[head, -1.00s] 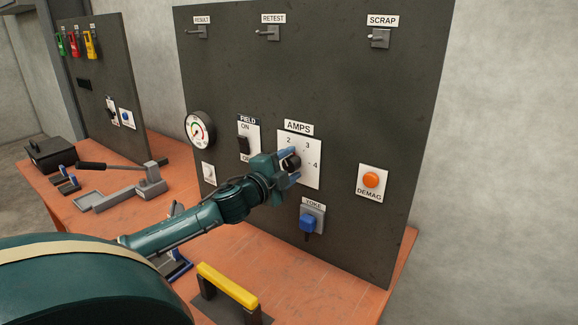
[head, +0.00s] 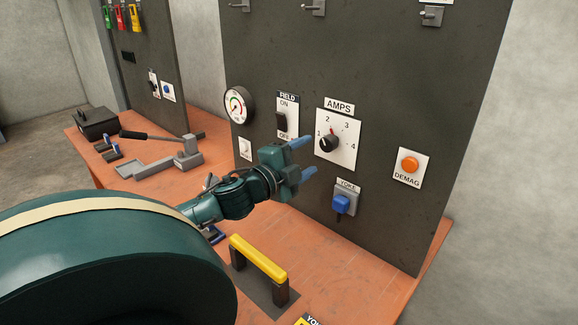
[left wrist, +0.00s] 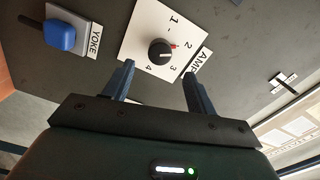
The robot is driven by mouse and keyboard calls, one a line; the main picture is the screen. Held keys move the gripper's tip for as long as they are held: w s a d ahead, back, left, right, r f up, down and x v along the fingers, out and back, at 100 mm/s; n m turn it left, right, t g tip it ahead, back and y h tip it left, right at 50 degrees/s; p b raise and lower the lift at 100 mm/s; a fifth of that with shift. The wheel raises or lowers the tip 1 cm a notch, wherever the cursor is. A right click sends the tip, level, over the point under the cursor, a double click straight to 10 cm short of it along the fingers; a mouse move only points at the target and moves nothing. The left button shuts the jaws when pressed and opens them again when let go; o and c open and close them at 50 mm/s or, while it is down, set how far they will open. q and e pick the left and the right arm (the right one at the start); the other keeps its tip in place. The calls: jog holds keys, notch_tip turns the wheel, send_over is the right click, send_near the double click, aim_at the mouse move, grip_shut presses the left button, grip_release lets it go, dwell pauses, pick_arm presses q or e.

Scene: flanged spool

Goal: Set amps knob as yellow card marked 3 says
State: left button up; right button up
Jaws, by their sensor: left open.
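The amps knob (head: 329,143) is a round black knob on a white plate (head: 345,160) numbered 1 to 4. Its red pointer is at 2, and the knob (left wrist: 160,52) reads the same in the left wrist view. My left gripper (head: 305,157) is open and empty, to the left of the knob and apart from it. In the left wrist view its blue fingers (left wrist: 158,72) stand apart below the knob. A label with some yellow (head: 307,320) is cut off at the bottom edge; no 3 is readable on it. My right gripper is not in view.
A field switch (head: 281,122) and a gauge (head: 238,104) are left of the knob. The blue yoke connector (head: 342,204) is below, the orange demag button (head: 410,165) right. A yellow-topped handle (head: 258,258) stands on the orange bench (head: 330,262).

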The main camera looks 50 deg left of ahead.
pick_arm(q)
jog(key=shift+s+d, duration=0.15)
jog(key=shift+s, duration=1.1)
jog(key=shift+s+d, duration=0.15)
jog(key=shift+s, duration=1.1)
